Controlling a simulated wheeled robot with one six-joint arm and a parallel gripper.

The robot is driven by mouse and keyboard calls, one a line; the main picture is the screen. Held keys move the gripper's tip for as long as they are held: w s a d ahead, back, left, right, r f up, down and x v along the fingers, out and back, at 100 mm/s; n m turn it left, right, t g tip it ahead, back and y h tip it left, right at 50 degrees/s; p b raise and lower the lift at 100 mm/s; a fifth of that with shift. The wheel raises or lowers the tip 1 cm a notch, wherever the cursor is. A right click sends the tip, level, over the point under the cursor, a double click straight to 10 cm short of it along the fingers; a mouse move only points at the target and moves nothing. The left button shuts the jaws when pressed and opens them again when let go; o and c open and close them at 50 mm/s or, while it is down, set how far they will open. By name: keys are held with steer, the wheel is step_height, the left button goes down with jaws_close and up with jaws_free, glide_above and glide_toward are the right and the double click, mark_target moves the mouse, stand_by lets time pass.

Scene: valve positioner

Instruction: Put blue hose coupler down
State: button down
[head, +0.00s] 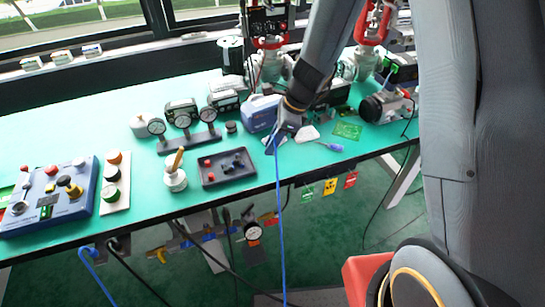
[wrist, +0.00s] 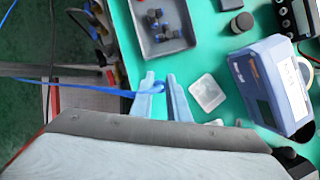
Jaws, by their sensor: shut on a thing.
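My gripper (head: 277,140) is over the front part of the green table, right of the dark tray (head: 206,184). In the wrist view its two pale fingers (wrist: 162,88) are closed around the blue hose coupler (wrist: 157,87), which is largely hidden between them. The blue hose (wrist: 70,89) runs from it to the left there. In the head view the hose (head: 280,220) hangs from my gripper past the table's front edge to the floor. I cannot tell whether the coupler touches the table.
The tray holds several small fittings (wrist: 160,27). A blue labelled device (head: 262,113) stands behind my gripper. A pale square piece (wrist: 207,93) lies beside the fingers. A blue-handled tool (head: 332,147) and a green circuit board (head: 347,130) lie to the right. Gauges (head: 183,121) stand at the left back.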

steer(key=shift+f, duration=2.9)
steer(key=shift+f, duration=0.15)
steer(key=c, duration=1.7)
jaws_free()
